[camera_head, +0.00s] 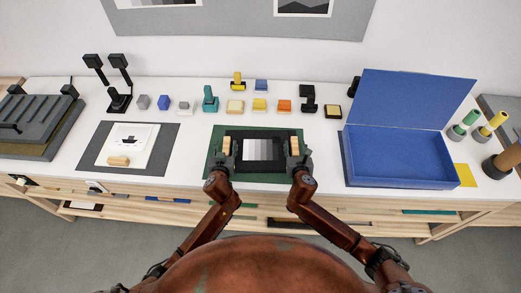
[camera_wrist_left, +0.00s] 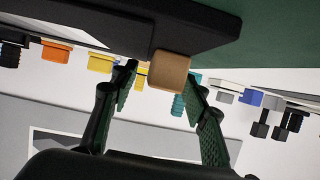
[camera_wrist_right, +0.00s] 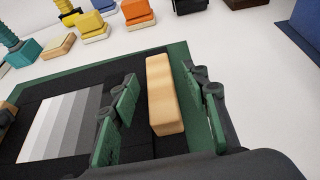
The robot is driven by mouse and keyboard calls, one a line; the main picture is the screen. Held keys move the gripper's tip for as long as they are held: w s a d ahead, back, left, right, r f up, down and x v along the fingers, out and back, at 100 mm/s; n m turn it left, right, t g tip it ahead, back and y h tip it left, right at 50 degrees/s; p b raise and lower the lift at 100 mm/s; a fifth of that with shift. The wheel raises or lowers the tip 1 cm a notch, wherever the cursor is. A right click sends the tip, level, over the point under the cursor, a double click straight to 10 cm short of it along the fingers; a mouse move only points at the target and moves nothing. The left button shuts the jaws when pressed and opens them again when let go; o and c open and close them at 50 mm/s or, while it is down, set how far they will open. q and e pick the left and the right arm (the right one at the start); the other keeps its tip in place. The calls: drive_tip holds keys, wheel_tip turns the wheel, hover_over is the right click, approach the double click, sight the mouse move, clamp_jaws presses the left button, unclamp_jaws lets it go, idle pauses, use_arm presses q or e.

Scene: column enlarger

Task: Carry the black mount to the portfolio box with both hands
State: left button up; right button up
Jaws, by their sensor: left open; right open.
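The black mount (camera_head: 262,166) lies on a green mat (camera_head: 214,168) at the middle of the bench. It has a grey step-scale print at its centre and a wooden block at each side. My left gripper (camera_head: 224,159) is open at the left block, which also shows between its fingers in the left wrist view (camera_wrist_left: 169,72). My right gripper (camera_head: 297,158) is open with its fingers on either side of the right block (camera_wrist_right: 162,95). The blue portfolio box (camera_head: 398,158) stands open to the right, its lid raised at the back.
Several small coloured blocks and stands, such as a teal one (camera_head: 209,99), line the back of the bench. A grey board (camera_head: 92,160) with a white print lies left. Brush-like cylinders (camera_head: 487,130) stand right of the box. Bare white bench lies between mat and box.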

use_arm(q)
drive_tip(key=shift+w+f, duration=0.1)
drive_tip(key=shift+w, duration=0.15)
use_arm(e)
drive_tip(key=shift+w+f, duration=0.1)
drive_tip(key=shift+w, duration=0.15)
use_arm(q)
drive_tip(key=shift+c, duration=0.4)
use_arm(e)
drive_tip(key=shift+c, duration=0.4)
use_arm(q)
clamp_jaws()
use_arm(e)
clamp_jaws()
